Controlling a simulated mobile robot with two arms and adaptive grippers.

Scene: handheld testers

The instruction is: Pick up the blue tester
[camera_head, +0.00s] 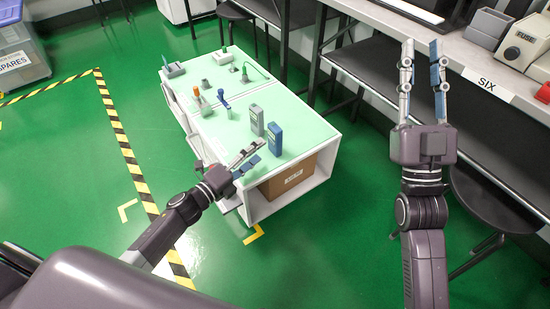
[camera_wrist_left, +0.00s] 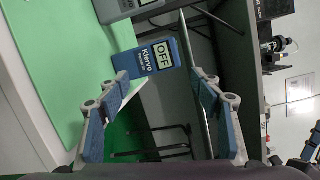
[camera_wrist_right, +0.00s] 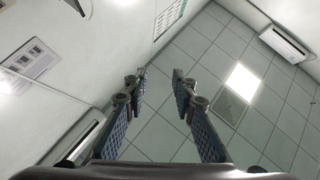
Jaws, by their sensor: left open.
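The blue tester (camera_head: 274,139) stands upright near the front right edge of the green-topped bench. In the left wrist view the blue tester (camera_wrist_left: 156,57) shows a white label reading OFF and the name Klervo. A grey tester (camera_head: 257,120) stands just behind it; its edge shows in the left wrist view (camera_wrist_left: 125,8). My left gripper (camera_head: 256,151) is open and empty at the bench's front edge, left of the blue tester and apart from it. The tester appears between and beyond its fingers in the wrist view. My right gripper (camera_head: 421,52) is open, empty and raised, pointing up.
The green-topped bench (camera_head: 225,125) also bears an orange-handled tool (camera_head: 196,93), a blue-handled tool (camera_head: 222,97) and several small items at the back. A cardboard box (camera_head: 290,178) sits under it. A long counter (camera_head: 440,45) and black stools stand at right.

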